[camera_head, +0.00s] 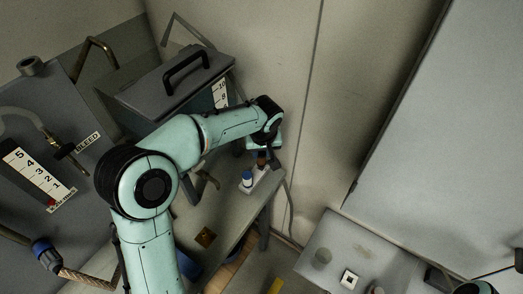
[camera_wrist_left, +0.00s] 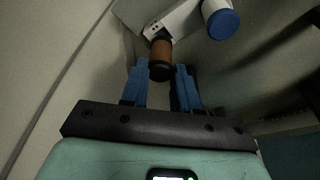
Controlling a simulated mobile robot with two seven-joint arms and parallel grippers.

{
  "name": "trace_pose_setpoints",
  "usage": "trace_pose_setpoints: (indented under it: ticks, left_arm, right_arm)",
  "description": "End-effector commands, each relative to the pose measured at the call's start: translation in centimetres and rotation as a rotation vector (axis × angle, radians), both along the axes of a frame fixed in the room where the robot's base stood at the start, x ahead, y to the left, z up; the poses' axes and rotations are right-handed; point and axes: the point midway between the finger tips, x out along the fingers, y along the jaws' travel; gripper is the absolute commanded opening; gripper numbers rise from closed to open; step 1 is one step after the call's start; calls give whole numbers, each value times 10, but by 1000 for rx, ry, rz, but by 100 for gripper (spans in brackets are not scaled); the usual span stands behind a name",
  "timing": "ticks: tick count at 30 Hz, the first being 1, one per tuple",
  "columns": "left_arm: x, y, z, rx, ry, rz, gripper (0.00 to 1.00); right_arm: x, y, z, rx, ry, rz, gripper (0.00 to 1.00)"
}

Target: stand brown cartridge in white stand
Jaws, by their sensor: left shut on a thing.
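The brown cartridge (camera_wrist_left: 160,52) has a dark cap and sits between the blue fingers of my left gripper (camera_wrist_left: 161,84) in the left wrist view. My left gripper is shut on it. In the head view the brown cartridge (camera_head: 262,158) shows small below the left gripper (camera_head: 264,149), over the white stand (camera_head: 263,184). In the left wrist view the white stand (camera_wrist_left: 181,22) lies at the cartridge's far end. I cannot tell whether the cartridge is seated in it or just above it. My right gripper is not in view.
A white cartridge with a blue cap (camera_head: 247,178) stands at the left end of the stand, close to my gripper. The stand is near the right edge of the grey bench (camera_head: 225,220). A grey tank with a black handle (camera_head: 186,70) is behind my left arm.

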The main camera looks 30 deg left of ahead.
Motion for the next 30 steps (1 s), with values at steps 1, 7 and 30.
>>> trace_pose_setpoints:
  ticks: [1, 7, 30]
  left_arm:
    - [0, 0, 0, -1, -1, 0, 0]
    - [0, 0, 0, 0, 0, 0, 0]
    - [0, 0, -6, 0, 0, 0, 0]
  right_arm:
    - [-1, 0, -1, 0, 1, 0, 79]
    - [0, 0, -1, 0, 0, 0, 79]
    - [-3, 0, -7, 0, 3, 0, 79]
